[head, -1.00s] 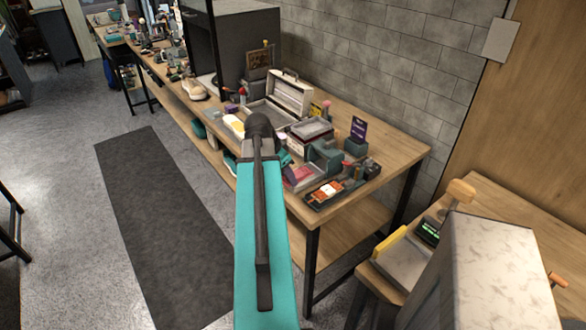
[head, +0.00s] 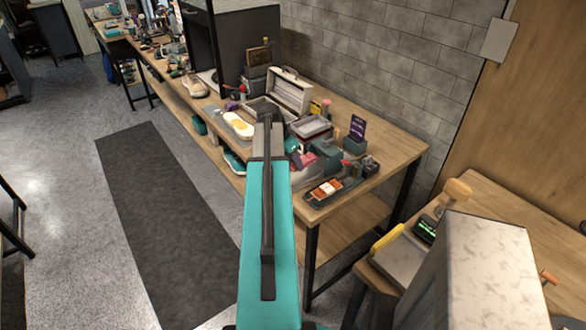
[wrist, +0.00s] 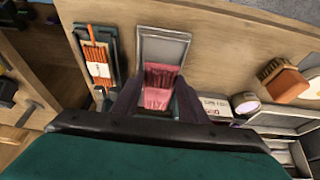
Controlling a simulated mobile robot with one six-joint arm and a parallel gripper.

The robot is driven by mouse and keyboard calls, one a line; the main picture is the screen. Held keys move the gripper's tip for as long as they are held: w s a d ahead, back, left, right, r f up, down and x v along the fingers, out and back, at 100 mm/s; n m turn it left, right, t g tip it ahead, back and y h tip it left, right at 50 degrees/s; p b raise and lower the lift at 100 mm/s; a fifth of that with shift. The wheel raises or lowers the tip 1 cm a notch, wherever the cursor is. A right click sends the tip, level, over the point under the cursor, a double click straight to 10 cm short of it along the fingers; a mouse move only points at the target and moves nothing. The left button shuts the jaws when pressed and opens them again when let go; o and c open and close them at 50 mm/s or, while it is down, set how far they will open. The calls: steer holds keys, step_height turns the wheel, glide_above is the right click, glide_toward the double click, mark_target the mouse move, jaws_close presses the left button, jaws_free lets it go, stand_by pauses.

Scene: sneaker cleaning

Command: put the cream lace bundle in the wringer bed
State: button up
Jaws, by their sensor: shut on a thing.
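In the wrist view my gripper (wrist: 158,90) points down at the bench, its two dark fingers on either side of a pink ribbed bundle (wrist: 161,77). It is shut on this bundle, which looks pink, not cream. The bundle lies over a shallow grey tray (wrist: 163,47); I cannot tell whether it touches the tray floor. The pink also shows in the head view (head: 305,160), where my arm hides the fingers. I cannot make out a separate cream lace bundle, nor surely tell whether the grey tray is the wringer bed.
A dark tray with an orange banded bundle (wrist: 97,60) lies left of the grey tray. A wooden-backed brush (wrist: 288,86) and a round tin (wrist: 246,103) are to the right. An open pale case (head: 289,90) stands behind on the bench.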

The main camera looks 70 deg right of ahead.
steer(key=shift+f, duration=0.1)
steer(key=shift+f+p, duration=1)
steer(key=shift+f, duration=0.6)
steer(key=shift+f+b, duration=0.6)
steer(key=shift+f, duration=0.05)
steer(key=o, duration=1.1)
steer(key=shift+r, duration=0.15)
